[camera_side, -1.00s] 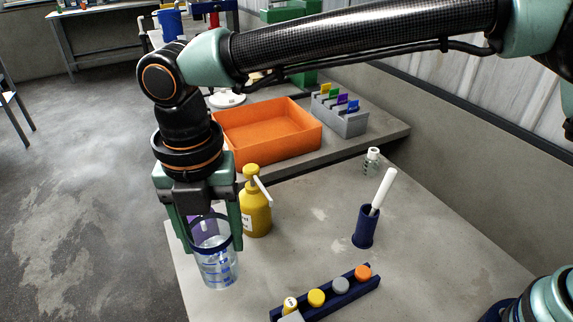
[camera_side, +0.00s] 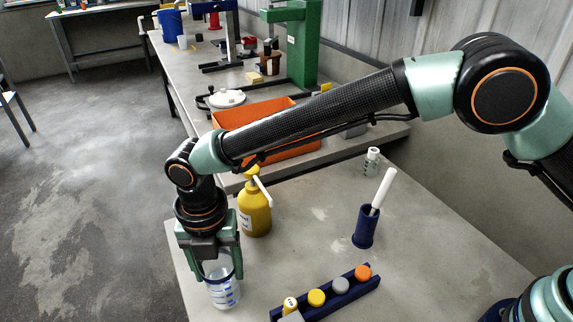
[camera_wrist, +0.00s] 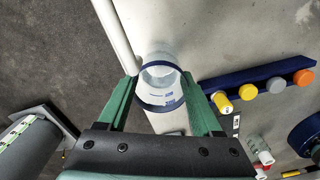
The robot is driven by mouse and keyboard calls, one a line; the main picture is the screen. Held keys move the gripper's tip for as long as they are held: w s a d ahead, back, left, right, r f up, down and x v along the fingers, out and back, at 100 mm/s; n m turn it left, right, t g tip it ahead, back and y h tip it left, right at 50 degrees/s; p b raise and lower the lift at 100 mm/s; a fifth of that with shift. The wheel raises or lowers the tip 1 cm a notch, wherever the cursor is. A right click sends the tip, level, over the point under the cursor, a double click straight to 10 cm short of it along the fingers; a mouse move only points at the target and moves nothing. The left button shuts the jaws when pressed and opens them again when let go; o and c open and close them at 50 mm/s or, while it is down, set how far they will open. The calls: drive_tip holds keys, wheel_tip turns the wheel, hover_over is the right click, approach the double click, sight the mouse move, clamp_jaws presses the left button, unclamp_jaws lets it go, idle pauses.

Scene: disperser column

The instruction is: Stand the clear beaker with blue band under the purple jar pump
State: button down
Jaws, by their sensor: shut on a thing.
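The clear beaker with blue band (camera_side: 224,293) is upright between the fingers of my gripper (camera_side: 218,272), near the left edge of the grey table. In the wrist view the beaker (camera_wrist: 160,88) shows its round mouth and blue band between the two green fingers (camera_wrist: 160,78). The gripper is shut on it. I cannot tell whether its base touches the table. The purple jar pump is not visible now; my gripper and wrist may hide it. A yellow pump bottle (camera_side: 255,212) stands behind and right of the gripper.
A dark blue rack (camera_side: 325,297) with coloured caps lies right of the beaker. A blue holder (camera_side: 365,228) with a white stick and a small clear vial (camera_side: 371,163) stand farther right. An orange tray (camera_side: 285,106) is behind. The table's middle is clear.

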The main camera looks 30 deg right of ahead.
drive_tip(key=shift+w+f, duration=0.2)
drive_tip(key=shift+w, duration=0.6)
drive_tip(key=shift+w+f, duration=0.2)
drive_tip(key=shift+w, duration=0.55)
drive_tip(key=shift+w+f, duration=0.2)
drive_tip(key=shift+w, duration=0.6)
drive_tip(key=shift+f, duration=0.15)
drive_tip(key=shift+c, duration=0.2)
unclamp_jaws()
